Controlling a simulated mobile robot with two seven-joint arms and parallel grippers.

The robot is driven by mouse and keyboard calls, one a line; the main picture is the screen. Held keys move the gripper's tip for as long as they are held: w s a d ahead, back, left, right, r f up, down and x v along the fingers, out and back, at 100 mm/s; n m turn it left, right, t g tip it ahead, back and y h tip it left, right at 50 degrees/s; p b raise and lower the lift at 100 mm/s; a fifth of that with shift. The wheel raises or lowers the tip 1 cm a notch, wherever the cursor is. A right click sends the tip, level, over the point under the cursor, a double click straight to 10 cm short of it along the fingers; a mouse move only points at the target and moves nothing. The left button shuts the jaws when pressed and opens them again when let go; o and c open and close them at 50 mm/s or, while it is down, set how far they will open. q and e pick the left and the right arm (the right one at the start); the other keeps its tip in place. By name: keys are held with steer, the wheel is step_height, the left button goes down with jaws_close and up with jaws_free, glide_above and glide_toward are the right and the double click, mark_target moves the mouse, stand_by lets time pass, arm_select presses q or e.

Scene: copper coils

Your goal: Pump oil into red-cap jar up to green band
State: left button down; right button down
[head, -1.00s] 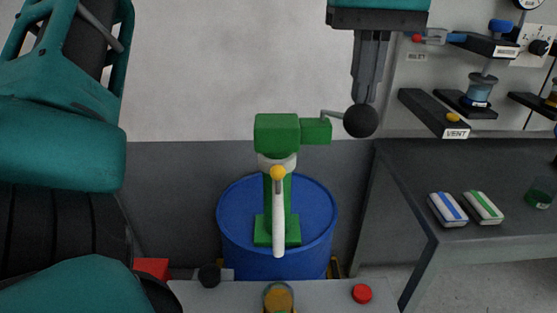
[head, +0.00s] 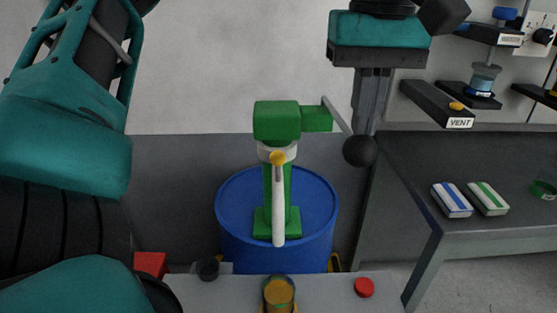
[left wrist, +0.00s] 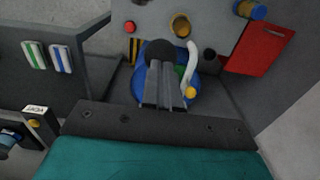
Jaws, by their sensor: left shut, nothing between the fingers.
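A green pump (head: 277,122) with a white spout (head: 279,205) stands on a blue drum (head: 228,220). Its thin crank ends in a black ball knob (head: 360,151). My left gripper (head: 367,128) points down with shut fingers just above the knob. In the left wrist view the fingers (left wrist: 164,76) overlap the knob (left wrist: 160,50); contact is unclear. An open jar (head: 279,292) with amber oil stands below the spout, its lower part cut off by the frame. The green band cannot be made out. A red cap (head: 364,287) lies on the counter. My right gripper is out of view.
A dark table (head: 420,165) at right holds two striped packs (head: 452,200) (head: 487,198). A VENT shelf (head: 437,105) is on the wall.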

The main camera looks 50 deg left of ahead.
arm_select(q)
steer(key=shift+s+d+f+b, duration=0.1)
steer(key=shift+f+b, duration=0.1)
steer(key=shift+f, duration=0.4)
steer(key=shift+s+d+f+b, duration=0.1)
steer(key=shift+f+b, duration=0.05)
steer(key=shift+f, duration=0.45)
steer(key=shift+w+a+f+b, duration=0.1)
steer(key=shift+f+b, duration=0.4)
steer(key=shift+f, duration=0.95)
steer(key=shift+a+f+b, duration=0.1)
steer(key=shift+f+b, duration=0.4)
steer(key=shift+f, duration=0.95)
steer(key=shift+d, duration=0.1)
